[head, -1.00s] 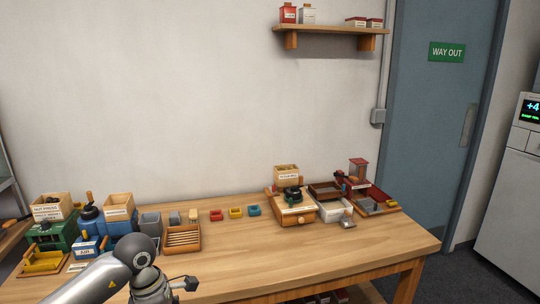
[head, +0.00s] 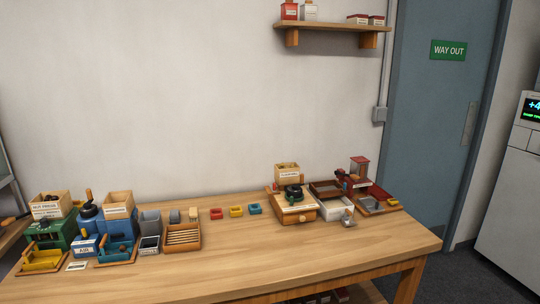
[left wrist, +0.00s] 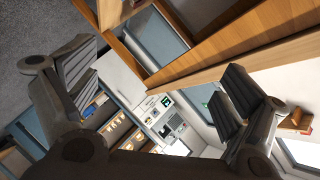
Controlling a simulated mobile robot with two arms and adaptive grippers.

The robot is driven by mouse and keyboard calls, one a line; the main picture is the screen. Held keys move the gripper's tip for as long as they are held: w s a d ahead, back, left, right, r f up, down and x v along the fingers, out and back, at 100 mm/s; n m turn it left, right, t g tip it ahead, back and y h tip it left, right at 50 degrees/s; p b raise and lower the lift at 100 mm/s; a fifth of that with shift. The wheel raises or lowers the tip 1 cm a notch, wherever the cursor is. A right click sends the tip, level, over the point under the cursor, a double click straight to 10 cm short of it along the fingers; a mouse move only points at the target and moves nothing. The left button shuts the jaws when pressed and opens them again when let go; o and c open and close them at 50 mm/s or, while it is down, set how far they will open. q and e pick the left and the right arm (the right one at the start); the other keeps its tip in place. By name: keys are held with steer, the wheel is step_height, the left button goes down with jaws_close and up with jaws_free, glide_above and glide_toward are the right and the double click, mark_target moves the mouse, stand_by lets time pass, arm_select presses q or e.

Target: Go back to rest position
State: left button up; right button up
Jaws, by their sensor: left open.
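My left gripper (left wrist: 160,90) shows in the left wrist view with its two dark fingers spread wide and nothing between them. A wooden table edge (left wrist: 235,45) passes close above the fingers in that view. Neither gripper is in the head view. The wooden table (head: 270,250) there stands clear of my arms.
The table's front middle is bare. A shelf (head: 335,27) hangs above.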

arm_select(q)
steer(key=s+a+f+n+g+y, duration=0.25)
steer(key=s+f+n, duration=0.25)
steer(key=s+f, duration=0.4)
steer(key=s+a+f+n+g+y, duration=0.2)
steer(key=s+a+f+n+y, duration=0.2)
steer(key=s+f, duration=0.55)
steer(key=s+f+n+g, duration=0.3)
steer(key=s+f, duration=0.1)
steer(key=s, duration=0.9)
steer(key=s+f+n+g+y, duration=0.1)
steer(key=s+f+n+g, duration=0.2)
steer(key=s, duration=1)
steer(key=shift+a+f, duration=0.4)
steer(key=shift+f, duration=0.1)
steer(key=shift+g, duration=0.25)
